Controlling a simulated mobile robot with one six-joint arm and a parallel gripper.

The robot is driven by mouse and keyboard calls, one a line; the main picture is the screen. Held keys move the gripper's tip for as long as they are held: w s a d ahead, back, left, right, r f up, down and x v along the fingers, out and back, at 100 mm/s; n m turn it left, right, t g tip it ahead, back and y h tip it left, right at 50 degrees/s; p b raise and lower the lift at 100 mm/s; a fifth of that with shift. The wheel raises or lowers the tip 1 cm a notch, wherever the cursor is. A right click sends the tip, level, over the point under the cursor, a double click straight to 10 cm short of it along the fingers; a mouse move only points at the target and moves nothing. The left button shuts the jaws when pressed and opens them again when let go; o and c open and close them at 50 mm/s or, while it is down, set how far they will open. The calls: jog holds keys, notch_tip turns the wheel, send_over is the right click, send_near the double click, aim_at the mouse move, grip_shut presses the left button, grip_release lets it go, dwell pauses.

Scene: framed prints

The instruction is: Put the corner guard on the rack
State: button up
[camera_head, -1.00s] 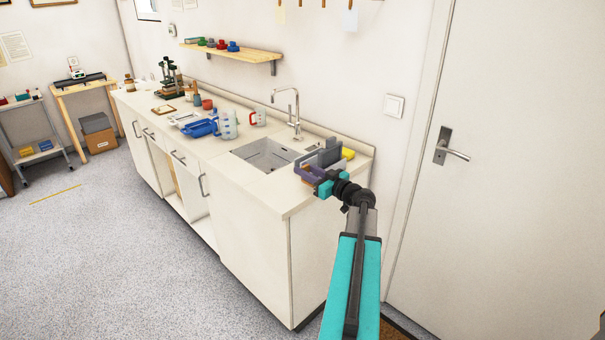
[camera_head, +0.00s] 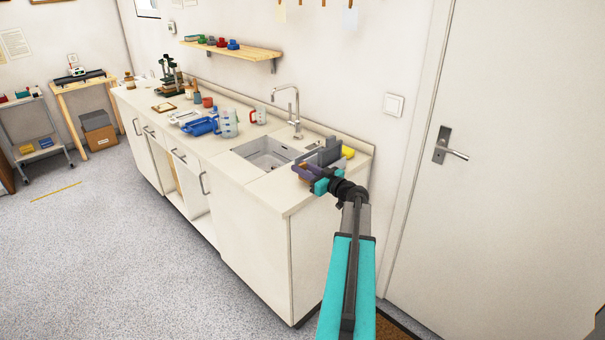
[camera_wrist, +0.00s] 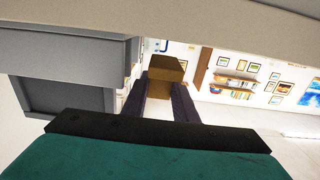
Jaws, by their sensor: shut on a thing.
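My gripper (camera_head: 305,172) is over the near right end of the counter, beside the sink. Its dark purple fingers show in the wrist view (camera_wrist: 168,100), shut on a brown block-like piece, which I take to be the corner guard (camera_wrist: 167,66). In the head view the held piece is small and mostly hidden by the fingers. A grey upright stand, seemingly the rack (camera_head: 328,153), is on the counter just behind my gripper. Large grey panels, likely this rack (camera_wrist: 65,95), fill the left of the wrist view. I cannot tell whether the piece touches it.
The sink (camera_head: 268,152) and tall tap (camera_head: 293,110) lie left of the gripper. A yellow item (camera_head: 347,152) is behind the rack. A blue tray (camera_head: 203,125) and jugs stand farther along the counter. A wall shelf (camera_head: 232,50) is above, and a door (camera_head: 490,150) is to the right.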

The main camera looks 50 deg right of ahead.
jog(key=shift+f+p, duration=0.35)
jog(key=shift+f, duration=0.8)
jog(key=shift+f+b, duration=0.15)
jog(key=shift+b, duration=0.25)
jog(key=o, duration=0.7)
jog(key=shift+r+p, duration=0.25)
jog(key=shift+p, duration=0.2)
jog(key=s+b, duration=0.1)
jog(key=s, duration=0.3)
jog(key=s+b, duration=0.1)
jog(key=s, duration=0.3)
jog(key=s+a+b, duration=0.1)
jog(key=s, duration=0.3)
jog(key=shift+f, duration=0.1)
